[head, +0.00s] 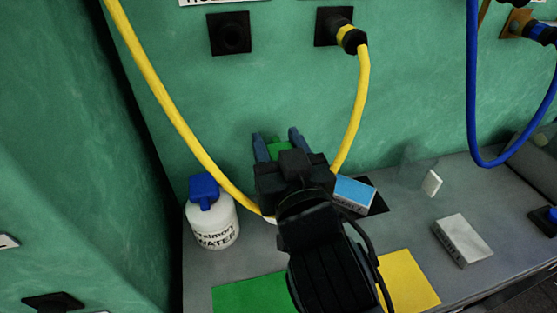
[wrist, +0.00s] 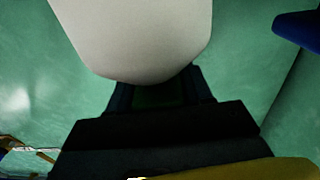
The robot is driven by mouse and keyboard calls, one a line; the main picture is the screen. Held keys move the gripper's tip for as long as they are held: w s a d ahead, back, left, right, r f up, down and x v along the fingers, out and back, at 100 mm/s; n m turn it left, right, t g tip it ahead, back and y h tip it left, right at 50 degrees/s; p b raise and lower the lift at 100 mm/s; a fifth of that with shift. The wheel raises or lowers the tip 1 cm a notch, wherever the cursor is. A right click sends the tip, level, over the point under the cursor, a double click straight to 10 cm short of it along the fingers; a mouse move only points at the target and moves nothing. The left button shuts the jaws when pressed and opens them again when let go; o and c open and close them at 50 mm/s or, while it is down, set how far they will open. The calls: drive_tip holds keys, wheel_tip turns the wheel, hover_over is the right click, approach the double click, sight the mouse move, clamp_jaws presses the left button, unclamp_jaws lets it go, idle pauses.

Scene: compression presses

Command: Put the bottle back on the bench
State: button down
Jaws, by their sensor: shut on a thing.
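My gripper (head: 279,140) is over the back part of the grey bench (head: 310,251), near the green wall. Its blue fingers are shut on the green cap (head: 280,149) of a bottle. In the wrist view, the bottle's white body (wrist: 140,35) fills the top middle beside my gripper (wrist: 160,92). In the head view my gripper and arm hide nearly all of that body. I cannot tell whether its base touches the bench. A second white bottle (head: 212,222) marked WATER, with a blue cap (head: 204,191), stands upright on the bench to the left.
A yellow hose (head: 175,110) loops down behind my gripper and up to a wall socket. A blue hose (head: 473,90) hangs at right. A blue box (head: 354,192) and a white box (head: 463,241) lie right of my gripper. Green (head: 250,293) and yellow (head: 408,282) squares mark the front.

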drive_tip(key=shift+f, duration=1.65)
drive_tip(key=shift+f+b, duration=0.15)
drive_tip(key=shift+b, duration=0.2)
drive_tip(key=shift+c, duration=2.4)
unclamp_jaws()
drive_tip(key=shift+r, duration=0.2)
drive_tip(key=b+v, duration=0.1)
drive_tip(key=v, duration=1.1)
